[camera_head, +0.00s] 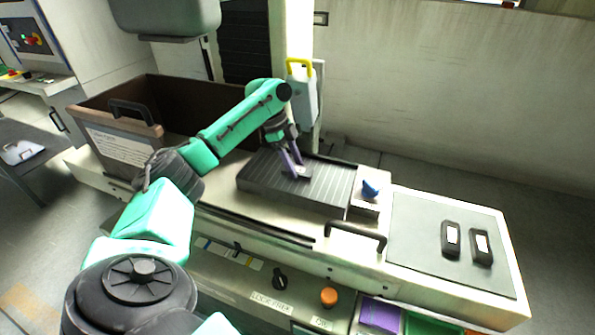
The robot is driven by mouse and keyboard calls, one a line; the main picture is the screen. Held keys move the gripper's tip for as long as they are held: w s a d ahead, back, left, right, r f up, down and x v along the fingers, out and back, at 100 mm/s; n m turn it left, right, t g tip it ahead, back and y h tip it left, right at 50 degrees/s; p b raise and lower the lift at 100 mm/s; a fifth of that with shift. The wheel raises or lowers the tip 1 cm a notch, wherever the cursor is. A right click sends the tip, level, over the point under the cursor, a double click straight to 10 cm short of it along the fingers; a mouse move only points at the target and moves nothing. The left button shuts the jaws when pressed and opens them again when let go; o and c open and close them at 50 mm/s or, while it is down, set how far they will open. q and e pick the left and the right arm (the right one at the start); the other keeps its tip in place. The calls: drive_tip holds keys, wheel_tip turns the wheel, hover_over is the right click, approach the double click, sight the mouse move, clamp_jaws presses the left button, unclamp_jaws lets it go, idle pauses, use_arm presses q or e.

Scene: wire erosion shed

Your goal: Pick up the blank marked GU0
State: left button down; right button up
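My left gripper (294,168) has purple fingers and points down at the dark ribbed plate (260,188) in the middle. A small dark piece with a pale patch (304,172) is at its fingertips, on or just above the plate. I cannot tell whether the fingers are closed on it. Two black blanks with white labels, a left one (451,240) and a right one (482,247), lie apart from the gripper on the grey mat at right. The marks are too small to read, so I cannot tell which piece is GU0. My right gripper is out of view.
A brown bin (180,95) with a label stands behind my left arm. A blue knob (371,188) sits right of the plate, and a black handle (356,233) is on the front edge. A yellow-handled post part (303,85) rises behind the plate. Most of the mat is clear.

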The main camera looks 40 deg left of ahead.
use_arm(q)
drive_tip(key=shift+w, duration=0.1)
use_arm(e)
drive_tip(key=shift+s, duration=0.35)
use_arm(q)
drive_tip(key=shift+r, duration=0.15)
